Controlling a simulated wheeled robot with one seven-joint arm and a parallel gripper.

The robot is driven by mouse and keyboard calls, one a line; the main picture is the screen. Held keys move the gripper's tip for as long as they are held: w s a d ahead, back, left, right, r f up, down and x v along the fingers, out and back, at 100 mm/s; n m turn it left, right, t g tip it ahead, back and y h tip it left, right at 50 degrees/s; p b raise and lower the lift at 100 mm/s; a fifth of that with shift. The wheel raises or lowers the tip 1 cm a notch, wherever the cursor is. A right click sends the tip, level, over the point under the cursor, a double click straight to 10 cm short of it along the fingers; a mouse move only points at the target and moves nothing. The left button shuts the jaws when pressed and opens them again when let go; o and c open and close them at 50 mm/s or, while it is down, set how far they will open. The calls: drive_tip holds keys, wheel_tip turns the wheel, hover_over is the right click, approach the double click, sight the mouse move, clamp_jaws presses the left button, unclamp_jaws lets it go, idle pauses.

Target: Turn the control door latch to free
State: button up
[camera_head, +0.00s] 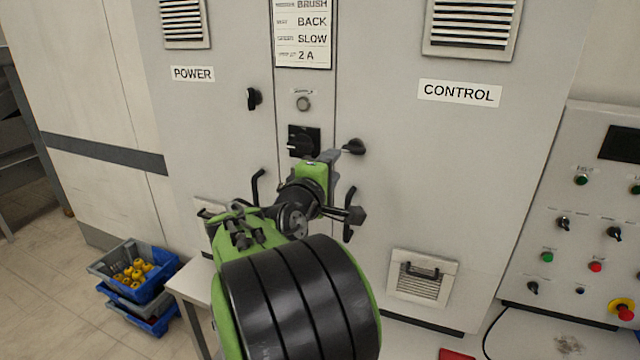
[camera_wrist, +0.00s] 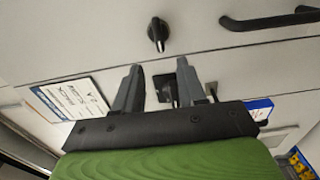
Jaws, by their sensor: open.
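The control door latch (camera_head: 354,147) is a small black knob on the left edge of the door labelled CONTROL (camera_head: 458,93). In the wrist view the latch (camera_wrist: 158,32) shows beyond the fingertips, with a pale mark on its lower end. My gripper (camera_head: 327,158) is just left of the latch in the head view, close to the cabinet front. In the wrist view the gripper (camera_wrist: 158,66) has its two grey fingers spread apart with nothing held between them. The latch is apart from both fingers there. My gripper partly covers the area beside the latch in the head view.
A black rotary switch (camera_head: 303,140) sits on the centre strip beside my gripper. The power door latch (camera_head: 254,98) is to the left. A control door handle (camera_head: 349,215) hangs below the control latch. A push-button panel (camera_head: 600,205) stands at right, and blue crates (camera_head: 150,285) at lower left.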

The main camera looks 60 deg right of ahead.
drive_tip(key=s+a, duration=0.1)
drive_tip(key=a, duration=0.5)
drive_tip(key=shift+a, duration=0.25)
